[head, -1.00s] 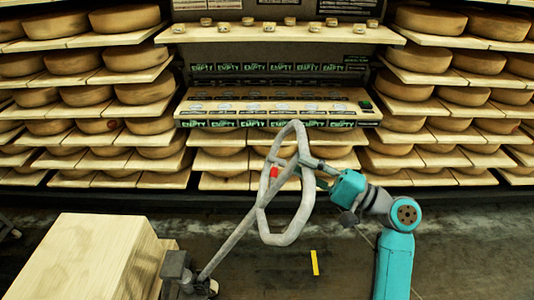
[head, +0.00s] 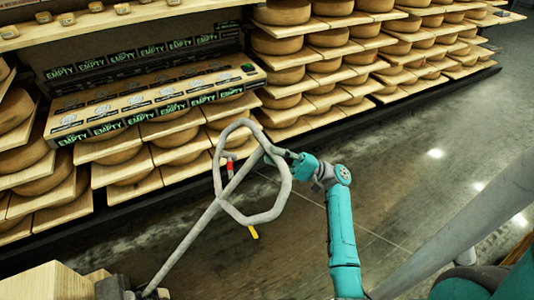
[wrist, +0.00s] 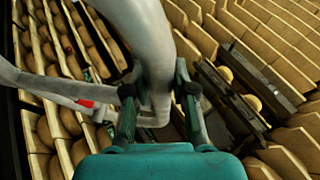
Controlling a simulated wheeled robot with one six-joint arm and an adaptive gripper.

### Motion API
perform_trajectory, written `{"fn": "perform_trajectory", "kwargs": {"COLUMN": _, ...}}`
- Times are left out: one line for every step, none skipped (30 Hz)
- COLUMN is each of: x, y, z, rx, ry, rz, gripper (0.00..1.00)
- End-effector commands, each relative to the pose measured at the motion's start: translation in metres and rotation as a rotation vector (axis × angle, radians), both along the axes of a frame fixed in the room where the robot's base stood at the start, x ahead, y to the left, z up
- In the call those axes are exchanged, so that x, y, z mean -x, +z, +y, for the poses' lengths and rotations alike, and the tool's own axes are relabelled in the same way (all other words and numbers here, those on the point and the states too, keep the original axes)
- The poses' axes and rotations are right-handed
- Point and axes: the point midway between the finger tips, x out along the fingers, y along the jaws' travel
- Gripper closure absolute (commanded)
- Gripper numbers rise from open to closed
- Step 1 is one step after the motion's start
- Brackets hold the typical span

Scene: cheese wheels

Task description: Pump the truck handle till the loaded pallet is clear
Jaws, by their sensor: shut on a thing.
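The truck handle is a grey loop (head: 226,201) on a long grey shaft (head: 190,240) that slants up to the right from the lower left, with a small red part beside the loop. My gripper (head: 284,155) is shut on the right side of the loop. In the wrist view the handle's grey tube (wrist: 156,75) passes between the two fingers of my gripper (wrist: 158,108). The pale wooden load (head: 45,284) shows only in part at the bottom left. The pallet and forks are out of view, so any gap under them cannot be seen.
Shelves of cheese wheels (head: 330,40) run diagonally behind the handle. Open grey floor (head: 420,150) lies to the right, and a yellow strip (head: 253,232) marks the floor near the loop.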

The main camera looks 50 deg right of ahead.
Motion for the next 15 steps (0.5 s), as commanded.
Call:
{"fn": "perform_trajectory", "kwargs": {"x": 0.0000, "y": -0.0016, "z": -0.0019, "rx": -0.003, "ry": -0.002, "rz": 0.001, "gripper": 1.00}}
{"fn": "perform_trajectory", "kwargs": {"x": 0.0002, "y": -0.0021, "z": -0.0024, "rx": -0.004, "ry": -0.001, "rz": 0.000, "gripper": 1.00}}
{"fn": "perform_trajectory", "kwargs": {"x": 0.0003, "y": -0.0026, "z": -0.0027, "rx": -0.005, "ry": -0.002, "rz": 0.000, "gripper": 1.00}}
{"fn": "perform_trajectory", "kwargs": {"x": 0.0004, "y": -0.0028, "z": -0.0029, "rx": -0.005, "ry": -0.002, "rz": 0.000, "gripper": 1.00}}
{"fn": "perform_trajectory", "kwargs": {"x": 0.0004, "y": -0.0029, "z": -0.0031, "rx": -0.005, "ry": -0.002, "rz": 0.000, "gripper": 1.00}}
{"fn": "perform_trajectory", "kwargs": {"x": 0.0004, "y": -0.0029, "z": -0.0031, "rx": -0.005, "ry": -0.002, "rz": 0.000, "gripper": 1.00}}
{"fn": "perform_trajectory", "kwargs": {"x": 0.0004, "y": -0.0029, "z": -0.0031, "rx": -0.005, "ry": -0.002, "rz": 0.000, "gripper": 1.00}}
{"fn": "perform_trajectory", "kwargs": {"x": 0.0003, "y": -0.0028, "z": -0.0030, "rx": -0.005, "ry": -0.002, "rz": 0.000, "gripper": 1.00}}
{"fn": "perform_trajectory", "kwargs": {"x": 0.0003, "y": -0.0028, "z": -0.0030, "rx": -0.005, "ry": -0.002, "rz": 0.000, "gripper": 1.00}}
{"fn": "perform_trajectory", "kwargs": {"x": 0.0002, "y": -0.0028, "z": -0.0029, "rx": -0.005, "ry": -0.002, "rz": 0.000, "gripper": 1.00}}
{"fn": "perform_trajectory", "kwargs": {"x": 0.0002, "y": -0.0028, "z": -0.0030, "rx": -0.005, "ry": -0.002, "rz": 0.000, "gripper": 1.00}}
{"fn": "perform_trajectory", "kwargs": {"x": 0.0001, "y": -0.0028, "z": -0.0029, "rx": -0.005, "ry": -0.002, "rz": 0.000, "gripper": 1.00}}
{"fn": "perform_trajectory", "kwargs": {"x": 0.0001, "y": -0.0028, "z": -0.0029, "rx": -0.004, "ry": -0.002, "rz": 0.001, "gripper": 1.00}}
{"fn": "perform_trajectory", "kwargs": {"x": 0.0001, "y": -0.0027, "z": -0.0030, "rx": -0.004, "ry": -0.002, "rz": 0.001, "gripper": 0.70}}
{"fn": "perform_trajectory", "kwargs": {"x": 0.0001, "y": -0.0026, "z": -0.0029, "rx": -0.004, "ry": -0.002, "rz": 0.001, "gripper": 0.60}}
